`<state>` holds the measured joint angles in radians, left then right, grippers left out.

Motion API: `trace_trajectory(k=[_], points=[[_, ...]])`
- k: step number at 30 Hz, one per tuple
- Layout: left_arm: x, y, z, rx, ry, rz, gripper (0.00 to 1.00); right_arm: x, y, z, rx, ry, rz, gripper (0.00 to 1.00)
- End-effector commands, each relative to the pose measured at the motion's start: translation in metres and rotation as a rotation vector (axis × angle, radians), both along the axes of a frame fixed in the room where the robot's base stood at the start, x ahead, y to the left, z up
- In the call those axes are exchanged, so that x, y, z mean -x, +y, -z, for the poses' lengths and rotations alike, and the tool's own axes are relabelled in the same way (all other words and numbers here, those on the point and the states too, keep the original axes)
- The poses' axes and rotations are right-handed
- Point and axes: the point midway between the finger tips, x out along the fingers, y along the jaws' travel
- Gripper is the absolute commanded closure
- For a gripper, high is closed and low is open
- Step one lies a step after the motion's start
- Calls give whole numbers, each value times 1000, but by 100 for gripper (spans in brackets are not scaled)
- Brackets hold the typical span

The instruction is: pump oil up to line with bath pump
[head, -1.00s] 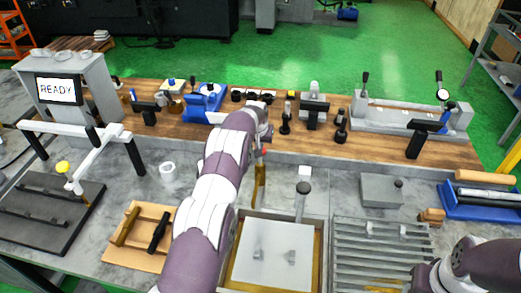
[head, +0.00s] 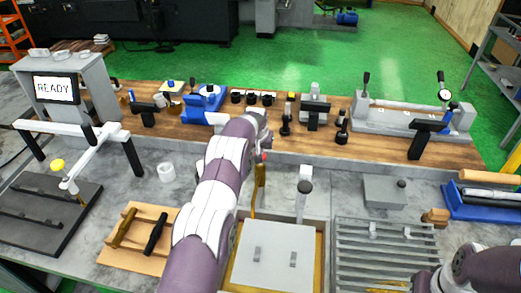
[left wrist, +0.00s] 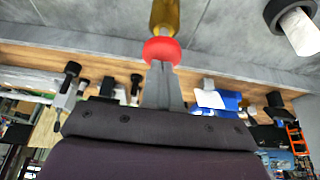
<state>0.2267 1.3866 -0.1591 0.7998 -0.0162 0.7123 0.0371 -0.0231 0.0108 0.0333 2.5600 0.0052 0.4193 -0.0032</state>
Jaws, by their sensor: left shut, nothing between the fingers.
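The oil bath is a tray (head: 325,240) with a yellowish inner edge and a grey plate (head: 272,262) over most of it. At its back left stands an upright brass-coloured piece (head: 259,187) with a red knob, perhaps the bath pump. The red knob (left wrist: 161,51) shows large in the left wrist view, with the brass body (left wrist: 165,15) beyond it. My left gripper (left wrist: 161,66) is shut and empty, its fingertips at the red knob; I cannot tell whether they touch it. No oil line is readable. My right arm enters at lower right; its gripper is not visible.
A grey post with a dark ball (head: 304,187) stands behind the bath. A slatted grate (head: 385,255) lies to its right, a wooden board with two handles (head: 135,235) to its left. A white ring (head: 166,172) stands near. Fixtures line the wooden shelf behind.

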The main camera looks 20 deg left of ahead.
Motion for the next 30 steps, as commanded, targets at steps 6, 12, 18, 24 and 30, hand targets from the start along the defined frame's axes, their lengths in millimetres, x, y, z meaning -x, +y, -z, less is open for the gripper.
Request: trace_trajectory(k=[6, 12, 18, 24, 30], points=[[2, -1, 14, 2, 9, 0, 100, 0, 0, 10, 0, 0, 0, 57], [2, -1, 13, 3, 10, 0, 100, 0, 0, 9, 0, 0, 0, 57], [2, -1, 11, 3, 10, 0, 100, 0, 0, 8, 0, 0, 0, 57], [2, -1, -4, 2, 8, 0, 100, 0, 0, 3, 0, 0, 0, 57], [2, -1, -22, 2, 7, 0, 100, 0, 0, -3, 0, 0, 0, 57]])
